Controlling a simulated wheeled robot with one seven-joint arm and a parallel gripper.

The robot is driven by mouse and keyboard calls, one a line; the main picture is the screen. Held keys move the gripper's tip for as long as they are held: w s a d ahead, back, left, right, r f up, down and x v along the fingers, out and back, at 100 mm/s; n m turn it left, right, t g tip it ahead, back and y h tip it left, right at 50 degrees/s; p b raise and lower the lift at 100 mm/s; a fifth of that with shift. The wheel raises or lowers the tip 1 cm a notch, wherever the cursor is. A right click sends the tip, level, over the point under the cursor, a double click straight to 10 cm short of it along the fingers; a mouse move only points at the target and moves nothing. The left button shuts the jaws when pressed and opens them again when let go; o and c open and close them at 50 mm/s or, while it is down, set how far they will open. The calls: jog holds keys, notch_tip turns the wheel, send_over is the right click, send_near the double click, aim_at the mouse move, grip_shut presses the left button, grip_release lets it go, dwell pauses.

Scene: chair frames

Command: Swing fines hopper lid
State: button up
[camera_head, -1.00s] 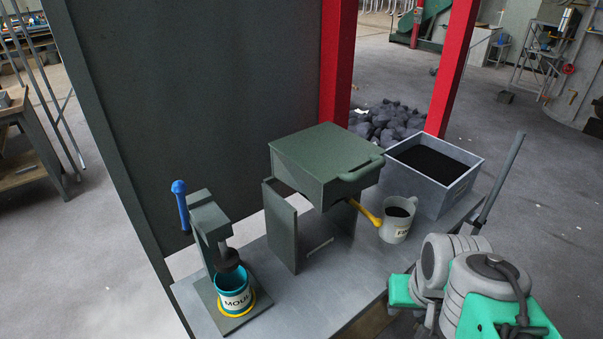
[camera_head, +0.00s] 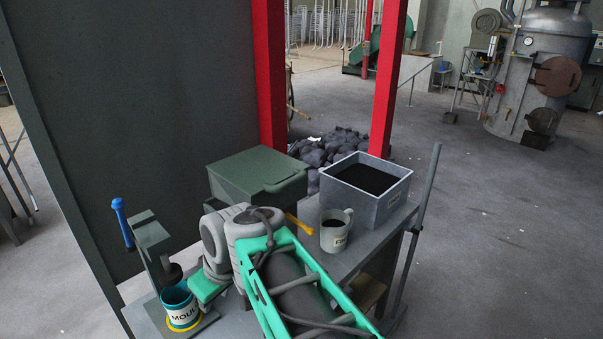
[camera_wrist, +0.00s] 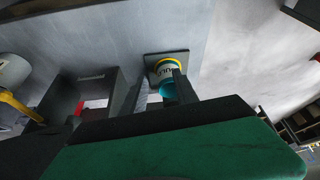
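The dark green hopper (camera_head: 258,172) stands on the bench in the head view. Its flat lid (camera_head: 250,167) lies closed across the top, with a bar handle on its right-hand edge. My arm hides the hopper's lower front. My gripper's green body (camera_head: 207,286) is low in front of the hopper, between it and the mould cup (camera_head: 181,307); the fingertips are not clear. In the wrist view, a broad green surface fills the bottom, and the mould cup (camera_wrist: 166,75) lies beyond it. I see nothing held, and cannot tell whether the fingers are open.
A labelled mug (camera_head: 335,232) and a grey bin of black fines (camera_head: 385,208) stand right of the hopper. A yellow handle (camera_head: 298,224) sticks out by the mug. A press with a blue lever (camera_head: 122,222) stands at left. A red post (camera_head: 270,75) and dark panel rise behind.

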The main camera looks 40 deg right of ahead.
jog(key=w+d+r+n+t, duration=0.25)
jog(key=d+r, duration=0.35)
jog(key=d, duration=0.6)
jog(key=n+t+p, duration=0.2)
jog(key=n+t, duration=0.2)
jog(key=n, duration=1)
send_near(294, 181)
jog(key=x, duration=0.2)
jog(key=shift+a+b, duration=0.15)
jog(key=shift+b, duration=0.15)
jog(key=b+x, duration=0.2)
jog(key=x, duration=0.6)
jog(key=shift+s+r, duration=0.1)
jog(key=shift+s, duration=0.05)
grip_shut()
